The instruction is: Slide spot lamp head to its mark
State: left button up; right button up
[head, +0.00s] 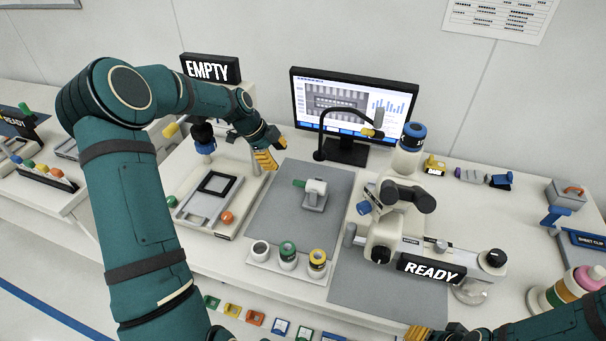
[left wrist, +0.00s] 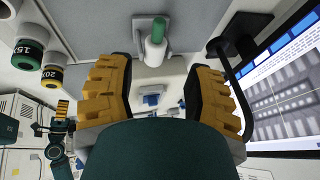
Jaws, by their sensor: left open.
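A black gooseneck lamp (head: 322,125) rises in front of the monitor and curves right; its small grey and yellow head (head: 370,132) hangs before the screen. A white block with a green-ended barrel (head: 315,188) stands on the grey mat; I cannot tell whether this is the spot lamp head. The barrel also shows in the left wrist view (left wrist: 156,42). My left gripper (head: 268,152) is open and empty, left of and behind that block, apart from it. Its yellow fingers (left wrist: 160,92) are spread. My right gripper's yellow tips (head: 418,332) show at the bottom edge. No mark is clear.
A white microscope (head: 398,222) with a READY sign stands to the right. Several labelled pots sit in a white rack (head: 284,267) at the mat's front edge. A tray (head: 188,218) lies left. The monitor (head: 300,100) stands behind. The grey mat (head: 268,215) has free room around the block.

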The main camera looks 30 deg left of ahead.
aim_at(297, 181)
pick_arm(q)
jog(key=x, duration=1.3)
jog(key=shift+f, duration=0.15)
jog(key=shift+s, duration=0.1)
grip_shut()
